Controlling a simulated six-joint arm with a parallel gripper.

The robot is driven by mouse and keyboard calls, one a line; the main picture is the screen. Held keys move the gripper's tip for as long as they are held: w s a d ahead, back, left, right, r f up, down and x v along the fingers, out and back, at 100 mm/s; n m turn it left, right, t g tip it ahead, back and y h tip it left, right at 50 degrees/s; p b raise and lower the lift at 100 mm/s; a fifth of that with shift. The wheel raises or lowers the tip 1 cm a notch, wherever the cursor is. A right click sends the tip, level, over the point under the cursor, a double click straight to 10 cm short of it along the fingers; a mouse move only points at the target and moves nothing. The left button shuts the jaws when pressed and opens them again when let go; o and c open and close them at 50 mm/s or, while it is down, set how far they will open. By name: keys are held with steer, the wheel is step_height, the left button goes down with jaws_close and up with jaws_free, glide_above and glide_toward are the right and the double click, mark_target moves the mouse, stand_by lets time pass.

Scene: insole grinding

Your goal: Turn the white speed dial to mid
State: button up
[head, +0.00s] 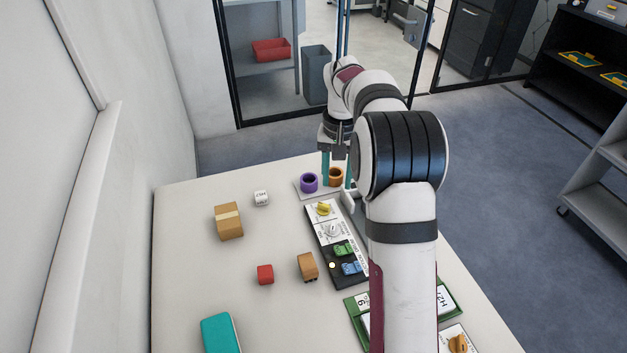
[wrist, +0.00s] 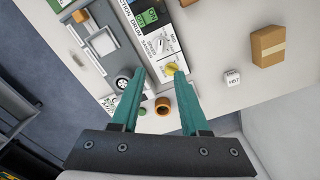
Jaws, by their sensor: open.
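The white speed dial (head: 332,230) sits on the pale part of a control panel (head: 321,240), below a yellow knob (head: 323,208). In the wrist view the white dial (wrist: 158,44) shows ahead of the fingers, with the yellow knob (wrist: 170,69) nearer. The dial's exact setting is too small to read. My gripper (head: 337,182) points down with teal fingers, near the purple and orange rings behind the panel. It is open and empty. In the wrist view my gripper (wrist: 153,80) has an orange ring between its fingers in the picture, and nothing is held.
A purple ring (head: 309,183) and an orange ring (head: 336,176) stand at the panel's far end. Boxes and blocks lie left. My arm hides the table's right side.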

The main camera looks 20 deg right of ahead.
mark_target(333, 225)
step_height(333, 225, down, 16)
steer(key=shift+r, duration=0.2)
jaws_close()
